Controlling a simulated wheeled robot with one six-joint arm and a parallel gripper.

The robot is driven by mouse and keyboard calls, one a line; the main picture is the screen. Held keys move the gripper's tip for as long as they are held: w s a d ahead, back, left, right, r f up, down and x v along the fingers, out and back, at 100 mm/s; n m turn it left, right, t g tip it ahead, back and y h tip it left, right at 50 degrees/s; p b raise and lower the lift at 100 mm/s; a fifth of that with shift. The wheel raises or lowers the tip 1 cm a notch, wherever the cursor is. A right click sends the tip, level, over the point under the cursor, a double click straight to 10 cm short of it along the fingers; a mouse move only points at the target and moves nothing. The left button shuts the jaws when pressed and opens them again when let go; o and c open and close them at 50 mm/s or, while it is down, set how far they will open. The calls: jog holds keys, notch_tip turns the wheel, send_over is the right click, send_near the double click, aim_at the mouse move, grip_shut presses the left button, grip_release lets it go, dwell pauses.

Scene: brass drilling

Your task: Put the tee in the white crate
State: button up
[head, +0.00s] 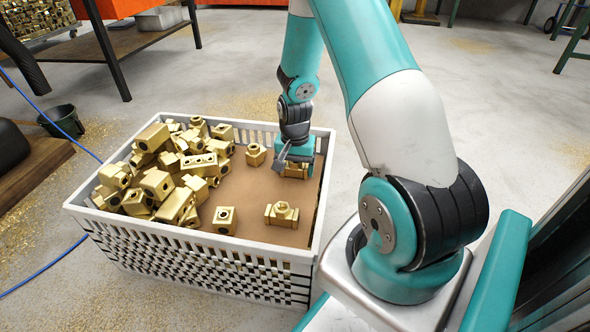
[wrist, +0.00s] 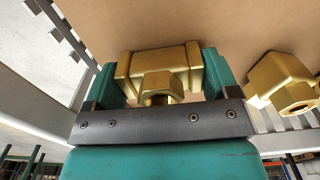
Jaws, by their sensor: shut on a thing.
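The white crate (head: 200,246) stands on the floor before me, with slatted walls and a brown cardboard sheet (head: 262,186) inside. My gripper (head: 294,166) is down inside the crate, near its far right corner. In the wrist view its teal fingers (wrist: 163,76) are shut on a brass tee (wrist: 150,66), one finger at each end, with the hexagonal branch facing the camera. In the head view the held tee (head: 294,172) is mostly hidden under the gripper. It is at or just above the cardboard; I cannot tell whether it touches.
Another tee-shaped brass fitting (head: 282,214) lies nearer on the cardboard. A small brass fitting (head: 256,154) lies left of my gripper, and a brass block (head: 225,219) near the front wall. Many brass blocks (head: 160,185) are heaped at the left. Bare cardboard lies between.

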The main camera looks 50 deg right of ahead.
jog(key=o, duration=1.2)
jog(key=shift+f, duration=0.1)
notch_tip(320, 180, up, 12)
jog(key=p, duration=0.9)
jog(key=a+r+n+t+y, duration=0.1)
jog(key=a+r+n, duration=0.3)
jog(key=a+r, duration=0.4)
jog(key=a+r+n+y, duration=0.1)
jog(key=a+r+n, duration=0.4)
jog(key=a, duration=0.6)
jog(key=s+a+r+n, duration=0.3)
jog(key=s+a, duration=0.1)
jog(key=s, duration=0.1)
jog(key=s+a+r+n+y, duration=0.1)
jog(key=s+a+r+n, duration=0.2)
jog(key=s, duration=0.3)
jog(key=s+a+r+n+g+y, duration=0.1)
jog(key=s+a+r+n, duration=0.3)
jog(key=s+a, duration=0.1)
jog(key=shift+s+a+r+b, duration=0.3)
jog(key=shift+s+a, duration=0.1)
jog(key=shift+a, duration=0.15)
